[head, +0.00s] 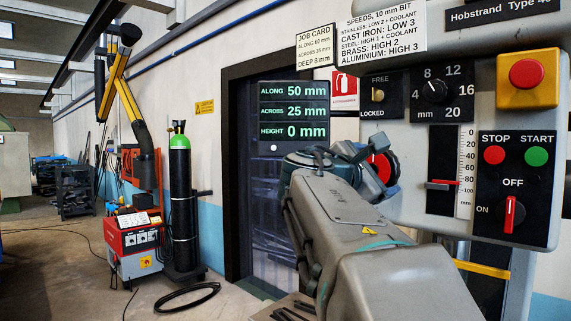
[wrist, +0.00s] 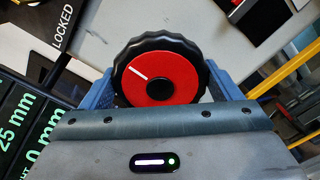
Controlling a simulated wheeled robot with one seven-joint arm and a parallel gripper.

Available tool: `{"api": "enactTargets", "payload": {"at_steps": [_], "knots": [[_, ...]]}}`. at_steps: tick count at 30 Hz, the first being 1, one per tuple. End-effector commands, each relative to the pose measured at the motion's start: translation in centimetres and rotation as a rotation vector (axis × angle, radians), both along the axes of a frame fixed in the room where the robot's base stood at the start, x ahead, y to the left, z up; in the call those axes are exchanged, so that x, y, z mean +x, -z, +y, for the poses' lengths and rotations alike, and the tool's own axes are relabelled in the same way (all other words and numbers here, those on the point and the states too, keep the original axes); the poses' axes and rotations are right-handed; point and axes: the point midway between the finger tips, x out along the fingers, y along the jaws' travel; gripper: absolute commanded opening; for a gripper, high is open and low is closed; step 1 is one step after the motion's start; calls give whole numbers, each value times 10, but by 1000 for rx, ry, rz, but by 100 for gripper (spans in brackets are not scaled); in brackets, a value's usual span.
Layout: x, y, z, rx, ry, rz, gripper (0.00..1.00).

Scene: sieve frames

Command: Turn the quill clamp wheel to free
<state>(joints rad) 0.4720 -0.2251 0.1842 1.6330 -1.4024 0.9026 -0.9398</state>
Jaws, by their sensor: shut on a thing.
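The quill clamp wheel has a black scalloped rim and a red face with a black hub. In the wrist view the wheel (wrist: 183,72) fills the upper middle, its white mark pointing to the upper left. The blue fingers of my gripper (wrist: 163,88) are shut on the wheel from both sides. In the head view only part of the red wheel (head: 384,166) shows past my gripper and arm. Above it is a black plate marked FREE and LOCKED, with a small brass indicator (head: 378,95) between the words. I cannot tell which word it points to.
The machine head carries a dial (head: 435,91), a red emergency button (head: 527,73) and a STOP/START panel (head: 513,190) right of the wheel. A depth slider (head: 442,184) is close by. A readout screen (head: 294,115) stands left of it.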

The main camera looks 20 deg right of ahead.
Motion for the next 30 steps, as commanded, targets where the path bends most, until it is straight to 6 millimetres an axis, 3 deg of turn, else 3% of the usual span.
{"api": "enactTargets", "payload": {"at_steps": [20,21,22,30], "knots": [[0,2,0,-25,1,65,62],[0,2,0,-25,1,65,90],[0,2,0,-25,1,64,98],[-1,1,2,-25,0,61,100]]}}
